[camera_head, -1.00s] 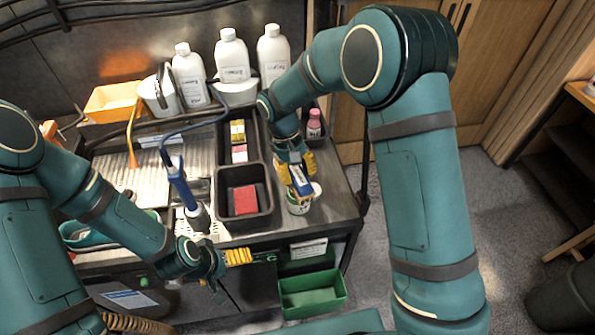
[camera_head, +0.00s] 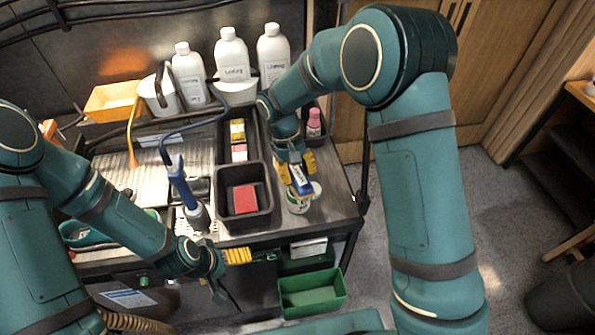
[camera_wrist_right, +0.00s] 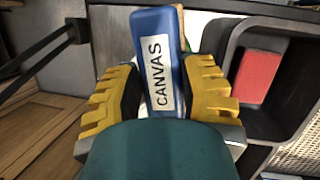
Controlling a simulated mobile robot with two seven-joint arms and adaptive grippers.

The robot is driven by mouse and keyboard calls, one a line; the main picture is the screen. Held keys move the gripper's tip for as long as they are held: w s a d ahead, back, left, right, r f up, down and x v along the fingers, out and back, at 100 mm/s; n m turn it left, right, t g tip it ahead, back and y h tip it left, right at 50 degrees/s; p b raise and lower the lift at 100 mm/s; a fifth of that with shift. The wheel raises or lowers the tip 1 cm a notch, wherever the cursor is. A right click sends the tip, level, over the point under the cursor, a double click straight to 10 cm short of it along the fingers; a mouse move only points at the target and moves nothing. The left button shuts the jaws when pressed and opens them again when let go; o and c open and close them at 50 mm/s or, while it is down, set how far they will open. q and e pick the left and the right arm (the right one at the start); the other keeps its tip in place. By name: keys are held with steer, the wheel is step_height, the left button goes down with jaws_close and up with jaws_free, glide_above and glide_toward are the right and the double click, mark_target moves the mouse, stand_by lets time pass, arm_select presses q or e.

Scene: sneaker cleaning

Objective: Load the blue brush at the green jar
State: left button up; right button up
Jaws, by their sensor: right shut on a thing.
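The blue brush (camera_head: 301,180) is gripped in my right gripper (camera_head: 295,170). In the right wrist view the brush (camera_wrist_right: 158,60) shows a white CANVAS label between the yellow finger pads (camera_wrist_right: 160,95). The green jar (camera_head: 297,206), a small pale round container with green on its side, stands near the table's right front edge. The brush's lower end is at the jar's mouth; I cannot tell whether it is inside. My left gripper (camera_head: 228,274) is at the table's front edge, its fingers apart and empty, away from the jar.
A black tray with a red block (camera_head: 246,199) stands left of the jar. A blue-handled tool (camera_head: 181,183) stands upright further left. White bottles (camera_head: 232,58) and an orange bin (camera_head: 112,102) line the back. A green bin (camera_head: 312,294) sits below the front edge.

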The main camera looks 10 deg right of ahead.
mark_target(302, 176)
steer(key=shift+r+p, duration=0.95)
steer(key=shift+r, duration=2.5)
